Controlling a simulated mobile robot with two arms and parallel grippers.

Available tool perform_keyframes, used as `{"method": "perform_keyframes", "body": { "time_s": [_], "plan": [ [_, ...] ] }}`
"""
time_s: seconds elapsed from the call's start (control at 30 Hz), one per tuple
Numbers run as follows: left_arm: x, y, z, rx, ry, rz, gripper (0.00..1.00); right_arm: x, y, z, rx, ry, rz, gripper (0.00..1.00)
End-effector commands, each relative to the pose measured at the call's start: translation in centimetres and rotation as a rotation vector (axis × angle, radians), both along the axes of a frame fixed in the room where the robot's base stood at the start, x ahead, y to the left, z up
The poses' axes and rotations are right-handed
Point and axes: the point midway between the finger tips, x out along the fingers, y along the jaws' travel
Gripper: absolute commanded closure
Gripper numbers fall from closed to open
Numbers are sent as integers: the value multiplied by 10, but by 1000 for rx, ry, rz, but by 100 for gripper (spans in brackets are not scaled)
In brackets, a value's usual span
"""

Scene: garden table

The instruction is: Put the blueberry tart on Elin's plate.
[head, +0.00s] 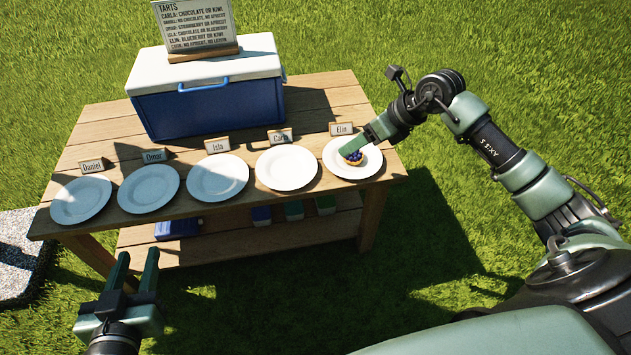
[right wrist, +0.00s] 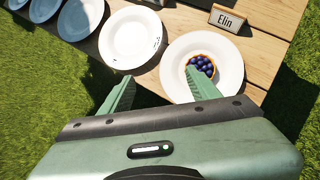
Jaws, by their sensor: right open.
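The blueberry tart (head: 354,158) sits on Elin's plate (head: 372,165), the white plate at the right end of the row. The right wrist view shows the tart (right wrist: 205,66) with its dark blue berries and golden crust, near the middle of Elin's plate (right wrist: 228,68). My right gripper (head: 366,140) is open over the left part of this plate. In the right wrist view its right finger is right beside the tart and hides part of it; the other finger is apart from it. My left gripper (head: 134,262) is open and empty, in front of the table.
White plates for Carla (head: 287,168), Isla (head: 218,178), Omar (head: 148,189) and Daniel (head: 80,200) stand in a row. Name cards stand behind them, with Elin's card (head: 342,129) at the right. A blue cooler (head: 209,104) carries the tarts sign (head: 196,22).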

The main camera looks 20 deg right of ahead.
Motion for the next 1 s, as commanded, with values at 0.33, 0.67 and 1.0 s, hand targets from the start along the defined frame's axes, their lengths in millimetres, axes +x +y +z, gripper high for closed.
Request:
{"method": "perform_keyframes", "body": {
  "time_s": [0.33, 0.67, 1.0],
  "plan": [
    [0, 0, 1, -1, -3, 0, 64, -58, 231, 127, 1535, -25, -208, 38],
    [0, 0, 1, -1, -4, 1, 64, -90, 182, 55, 2431, 667, -1441, 38],
    [0, 0, 1, -2, -3, 0, 64, -118, 202, 18, 2424, 946, -1757, 38]
  ]
}}
